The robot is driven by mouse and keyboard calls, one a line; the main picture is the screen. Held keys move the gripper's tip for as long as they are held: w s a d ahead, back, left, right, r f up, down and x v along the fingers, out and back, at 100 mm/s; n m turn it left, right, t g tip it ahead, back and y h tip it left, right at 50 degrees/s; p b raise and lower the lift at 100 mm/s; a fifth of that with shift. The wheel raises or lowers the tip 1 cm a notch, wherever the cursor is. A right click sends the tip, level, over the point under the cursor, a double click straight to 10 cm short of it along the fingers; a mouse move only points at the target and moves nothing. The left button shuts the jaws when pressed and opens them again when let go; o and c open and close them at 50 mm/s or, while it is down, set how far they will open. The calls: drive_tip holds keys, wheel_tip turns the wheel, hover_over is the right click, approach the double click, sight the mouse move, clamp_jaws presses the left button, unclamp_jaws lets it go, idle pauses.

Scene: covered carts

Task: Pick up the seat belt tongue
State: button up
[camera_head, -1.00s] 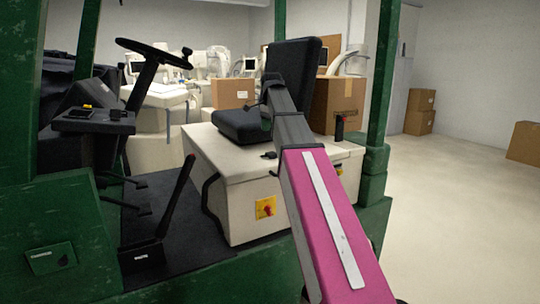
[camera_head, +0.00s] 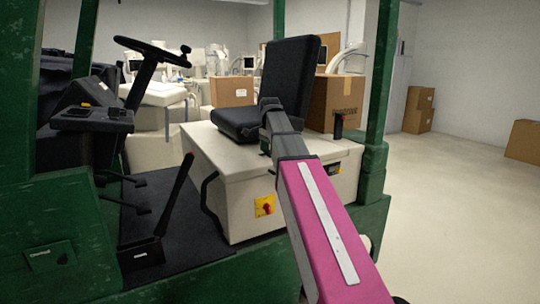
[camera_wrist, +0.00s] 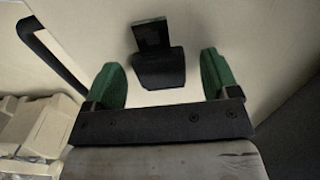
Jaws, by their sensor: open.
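The seat belt tongue (camera_wrist: 158,69) is a black block with a flat, framed black plate at its far end. In the wrist view it lies on the pale top of the seat base, at the upper middle. My gripper (camera_wrist: 160,60) is open, with one green finger on each side of the tongue. Pale surface shows between the tongue and both fingers, so I see no contact. I cannot tell the height gap between the fingertips and the surface. In the head view the tongue is hidden behind my arm, and the gripper is mostly hidden too.
The black seat (camera_head: 284,84) stands on the white seat base (camera_head: 228,165) close to my arm. A black bar handle (camera_head: 210,205) is on the base's left edge. A green post (camera_head: 380,80) rises at right. A steering wheel (camera_head: 152,51) and lever (camera_head: 176,208) are at left.

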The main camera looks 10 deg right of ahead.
drive_tip(key=c, duration=1)
drive_tip(key=shift+c, duration=0.2)
drive_tip(key=shift+r, duration=0.15)
